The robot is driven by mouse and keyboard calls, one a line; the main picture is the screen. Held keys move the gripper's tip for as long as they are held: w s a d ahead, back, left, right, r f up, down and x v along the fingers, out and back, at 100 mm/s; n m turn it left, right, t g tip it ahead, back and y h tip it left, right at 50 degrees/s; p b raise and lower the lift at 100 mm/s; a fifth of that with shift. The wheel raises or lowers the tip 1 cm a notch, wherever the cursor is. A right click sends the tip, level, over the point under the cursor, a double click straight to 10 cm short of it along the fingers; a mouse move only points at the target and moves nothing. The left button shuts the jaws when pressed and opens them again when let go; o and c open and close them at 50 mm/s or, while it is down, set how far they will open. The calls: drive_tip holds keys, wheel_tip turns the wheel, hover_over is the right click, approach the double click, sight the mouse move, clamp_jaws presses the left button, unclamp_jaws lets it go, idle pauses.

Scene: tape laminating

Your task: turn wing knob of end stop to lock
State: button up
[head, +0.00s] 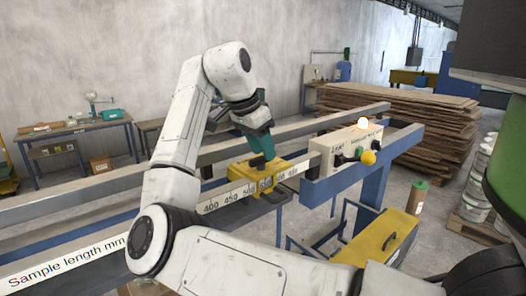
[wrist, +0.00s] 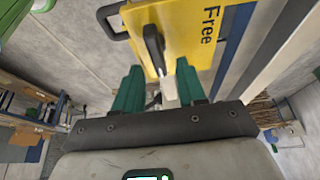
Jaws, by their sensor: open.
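The yellow end stop (head: 239,171) sits on the rail with the number scale, near the 500 and 550 marks. In the wrist view the yellow body (wrist: 188,28) fills the top and bears the word "Free". A black wing-like knob (wrist: 153,48) stands on its face, just beyond the fingertips. My gripper (wrist: 157,80) is open, with its green fingers apart on either side of a pale grey piece (wrist: 168,92). I cannot tell whether the fingers touch the knob. In the head view my gripper (head: 262,150) is right above the end stop and hides its knob.
A panel box (head: 345,145) with a yellow button (head: 368,158) and a lit white lamp (head: 362,123) is to the right on the rail. Stacked boards (head: 425,125) lie behind. A long rail (head: 300,128) runs behind the end stop.

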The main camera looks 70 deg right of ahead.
drive_tip(key=b+v, duration=0.1)
drive_tip(key=v, duration=0.8)
drive_tip(key=shift+a+r, duration=0.15)
drive_tip(key=shift+w, duration=0.1)
